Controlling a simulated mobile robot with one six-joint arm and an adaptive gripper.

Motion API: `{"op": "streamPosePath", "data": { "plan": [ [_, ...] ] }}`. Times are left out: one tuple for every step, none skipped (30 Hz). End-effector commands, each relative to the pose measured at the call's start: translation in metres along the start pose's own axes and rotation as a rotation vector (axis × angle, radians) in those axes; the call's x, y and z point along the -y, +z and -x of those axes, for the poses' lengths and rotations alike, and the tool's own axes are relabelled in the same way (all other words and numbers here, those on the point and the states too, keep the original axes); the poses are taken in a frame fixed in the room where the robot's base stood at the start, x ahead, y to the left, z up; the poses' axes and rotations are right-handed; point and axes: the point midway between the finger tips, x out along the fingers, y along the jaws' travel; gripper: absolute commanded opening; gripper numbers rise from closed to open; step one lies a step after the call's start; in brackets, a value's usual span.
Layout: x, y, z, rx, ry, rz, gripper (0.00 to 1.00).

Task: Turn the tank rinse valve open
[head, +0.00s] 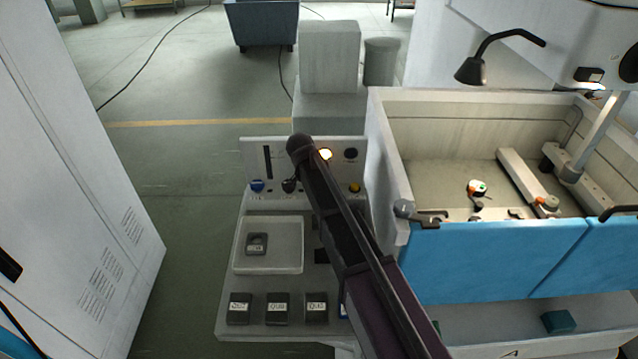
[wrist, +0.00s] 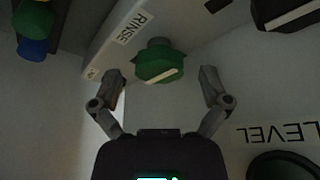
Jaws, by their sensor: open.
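The rinse valve shows in the wrist view as a green knob (wrist: 160,65) with a pale bar across its near face. It sits on a short grey stem beside the RINSE label (wrist: 134,27). My gripper (wrist: 162,76) is open, with one finger on each side of the green knob. Gaps show between the knob and both fingers, so nothing is gripped. The pale bar lies nearly level in the wrist view, its right end slightly higher. In the head view I cannot make out the rinse valve or my gripper's fingers; my arm covers part of the panel (head: 262,150).
In the wrist view a blue and green part (wrist: 33,45) is at upper left and a dark round part (wrist: 283,166) is below the LEVEL label. The head view shows a pale tray (head: 238,266), a walled tank (head: 385,165) at right and a white cabinet (head: 70,170) at left.

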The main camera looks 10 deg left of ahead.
Motion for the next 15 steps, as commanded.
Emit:
{"op": "streamPosePath", "data": {
  "plan": [
    [0.0000, -0.0001, 0.0001, 0.000, 0.000, 0.000, 0.96],
    [0.0000, -0.0001, 0.0001, 0.000, 0.000, 0.000, 0.96],
    [0.0000, 0.0000, 0.0002, 0.000, 0.000, 0.000, 0.96],
    [0.0000, 0.0000, 0.0002, 0.000, 0.000, 0.000, 0.90],
    [0.0000, 0.0000, 0.0002, 0.000, 0.000, 0.000, 0.81],
    [0.0000, 0.0000, 0.0002, 0.000, 0.000, 0.000, 0.70],
    [0.0000, 0.0000, 0.0002, 0.000, 0.000, 0.000, 0.61],
    [0.0000, 0.0000, 0.0002, 0.000, 0.000, 0.000, 0.52],
    [0.0000, 0.0000, 0.0002, 0.000, 0.000, 0.000, 0.40],
    [0.0000, 0.0000, 0.0001, 0.000, 0.000, 0.000, 0.31],
    [0.0000, 0.0000, 0.0001, 0.000, 0.000, 0.000, 0.22],
    [-0.0001, 0.0001, 0.0001, 0.000, 0.000, 0.000, 0.14],
    [-0.0001, 0.0001, 0.0001, 0.000, 0.000, 0.000, 0.14],
    [-0.0001, 0.0000, 0.0001, 0.000, 0.000, 0.000, 0.14],
    [-0.0001, 0.0001, 0.0001, 0.000, 0.000, 0.000, 0.14]
  ]
}}
